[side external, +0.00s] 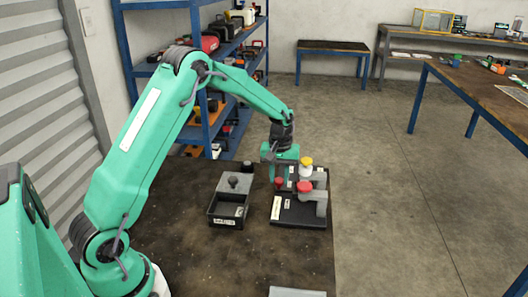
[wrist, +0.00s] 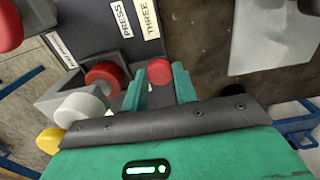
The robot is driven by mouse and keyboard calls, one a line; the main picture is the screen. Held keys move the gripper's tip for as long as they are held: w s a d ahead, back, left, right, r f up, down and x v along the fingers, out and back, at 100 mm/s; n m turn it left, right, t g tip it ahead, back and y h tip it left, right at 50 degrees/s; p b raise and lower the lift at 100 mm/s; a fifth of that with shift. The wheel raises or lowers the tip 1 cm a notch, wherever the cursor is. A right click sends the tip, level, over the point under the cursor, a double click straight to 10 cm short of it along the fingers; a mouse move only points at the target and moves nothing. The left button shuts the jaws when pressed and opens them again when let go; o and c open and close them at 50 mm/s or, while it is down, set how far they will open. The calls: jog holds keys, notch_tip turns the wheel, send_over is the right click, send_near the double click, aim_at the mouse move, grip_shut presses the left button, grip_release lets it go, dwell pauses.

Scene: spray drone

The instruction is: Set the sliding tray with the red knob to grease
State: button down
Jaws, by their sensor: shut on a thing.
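A red knob (wrist: 159,71) sits between the tips of my gripper (wrist: 160,88) in the wrist view, and the gripper is shut on it. In the side view my gripper (side external: 277,172) is lowered at the left edge of a black unit (side external: 298,217), with a small red knob (side external: 279,182) at its tips. The wrist view shows the unit's dark face (wrist: 95,30) with white labels reading PRESS and THREE; a third label is unreadable. I cannot make out a grease label. The part below the held knob is mostly hidden.
A dark open tray (side external: 226,221) with a dark knob stands to the left. The front tabletop is mostly clear.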

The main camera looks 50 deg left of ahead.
jog(key=shift+s+d, duration=0.15)
jog(key=c, duration=1.1)
grip_release()
jog(key=shift+r, duration=0.1)
jog(key=shift+r, duration=3.8)
jog(key=shift+r, duration=0.15)
